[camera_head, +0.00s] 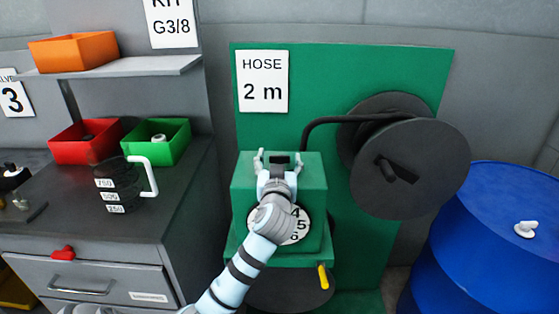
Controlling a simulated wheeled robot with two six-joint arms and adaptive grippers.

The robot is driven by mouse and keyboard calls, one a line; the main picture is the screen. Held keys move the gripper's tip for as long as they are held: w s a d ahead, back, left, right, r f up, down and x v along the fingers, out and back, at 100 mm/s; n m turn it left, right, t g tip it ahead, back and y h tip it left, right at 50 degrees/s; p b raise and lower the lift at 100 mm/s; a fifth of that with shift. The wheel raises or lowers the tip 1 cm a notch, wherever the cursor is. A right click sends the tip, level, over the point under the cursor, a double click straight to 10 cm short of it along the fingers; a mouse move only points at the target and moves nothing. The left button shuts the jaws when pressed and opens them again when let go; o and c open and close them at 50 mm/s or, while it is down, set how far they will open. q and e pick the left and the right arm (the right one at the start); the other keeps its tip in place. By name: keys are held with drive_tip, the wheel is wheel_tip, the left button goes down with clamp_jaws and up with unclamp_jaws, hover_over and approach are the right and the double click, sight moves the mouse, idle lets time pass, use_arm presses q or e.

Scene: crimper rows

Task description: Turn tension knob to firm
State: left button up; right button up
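A green crimper machine (243,205) stands in the middle, in front of a green panel. A white dial (301,227) with the numbers 4, 5 and 6 is on its front, partly covered by my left arm. My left gripper (278,158) is over the top of the machine, its two fingers spread apart. A small dark block (279,158) shows between the fingers; I cannot tell whether it is the tension knob or whether the fingers touch it. No firm mark can be read. My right gripper is not in view.
A hose reel (425,160) with a crank handle stands right of the machine, a blue barrel (485,235) beyond it. A yellow lever (323,276) sticks out low on the machine. On the left, a workbench (165,205) holds a dark jug (120,180), a red bin (70,148) and a green bin (170,153).

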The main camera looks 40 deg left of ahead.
use_arm(q)
drive_tip(key=v, duration=1.2)
